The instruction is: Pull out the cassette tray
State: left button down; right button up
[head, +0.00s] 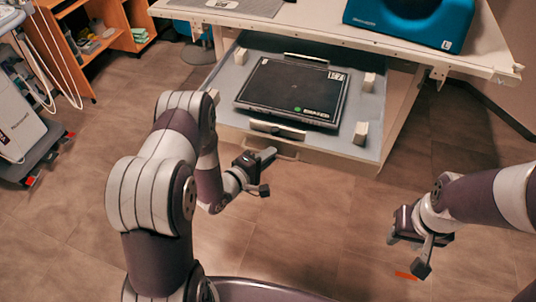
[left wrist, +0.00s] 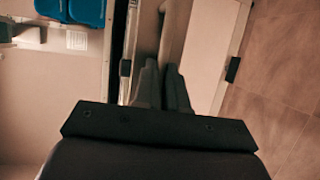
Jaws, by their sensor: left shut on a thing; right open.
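The cassette tray (head: 232,78) is a pale grey-blue drawer standing out from under the white table. A flat black cassette (head: 292,92) lies in it, between small pale corner blocks and two black clips. A thin handle (head: 288,156) shows low on the tray's front. My left gripper (head: 267,157) is at this handle, shut on it; the contact is partly hidden by the fingers. In the left wrist view, my left gripper's fingers (left wrist: 163,75) are close together against pale surfaces. My right gripper (head: 408,254) is open and empty, low at the right, apart from the tray.
The white tabletop (head: 320,27) overhangs the tray's back and carries a blue padded piece (head: 412,15). A wooden shelf (head: 105,35) and a white wheeled machine (head: 22,125) stand at the left.

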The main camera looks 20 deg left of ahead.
pick_arm(q)
jog(key=c, duration=1.2)
grip_release()
jog(key=shift+w, duration=0.1)
jog(key=p+v, duration=0.1)
jog(key=v, duration=1.1)
jog(key=shift+s, duration=0.35)
jog(key=shift+a+r, duration=0.1)
jog(key=shift+a, duration=0.1)
